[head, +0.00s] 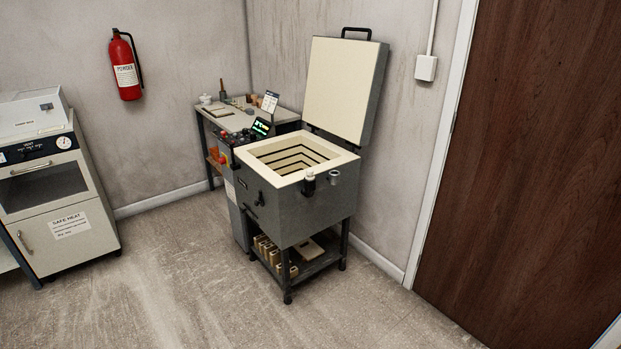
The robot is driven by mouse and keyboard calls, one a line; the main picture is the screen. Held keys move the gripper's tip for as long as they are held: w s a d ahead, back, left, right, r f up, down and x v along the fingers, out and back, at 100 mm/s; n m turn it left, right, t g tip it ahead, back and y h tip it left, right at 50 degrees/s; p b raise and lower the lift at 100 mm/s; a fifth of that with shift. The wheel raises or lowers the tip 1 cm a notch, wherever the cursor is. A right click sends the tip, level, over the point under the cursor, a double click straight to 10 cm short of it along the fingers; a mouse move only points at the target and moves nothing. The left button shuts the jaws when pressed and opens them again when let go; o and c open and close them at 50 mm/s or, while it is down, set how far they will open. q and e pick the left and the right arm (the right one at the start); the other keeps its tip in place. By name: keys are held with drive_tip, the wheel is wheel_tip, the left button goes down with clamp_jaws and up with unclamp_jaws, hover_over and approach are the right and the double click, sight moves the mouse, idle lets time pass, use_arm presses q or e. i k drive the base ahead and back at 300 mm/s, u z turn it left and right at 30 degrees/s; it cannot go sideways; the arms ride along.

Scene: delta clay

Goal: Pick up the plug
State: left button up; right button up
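A grey kiln (290,212) with a cream lining stands in the middle of the head view, its lid (342,90) raised. At its front right top edge is a small dark piece with a pale top (308,183), which may be the plug. Beside it, to the right, is a small grey cup-like piece (335,177). Both are too small to tell whether they sit in a hole or in a holder. Neither of my grippers shows in the head view.
Blocks (270,254) lie on the kiln's lower shelf. A worktable (232,118) with small items stands behind it. A pale oven cabinet (58,190) is at left, a brown door (540,150) at right. The floor (170,280) in front is clear.

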sight(309, 176)
drive_tip(key=u, duration=0.15)
drive_tip(key=i, duration=1.9)
drive_tip(key=z, duration=0.8)
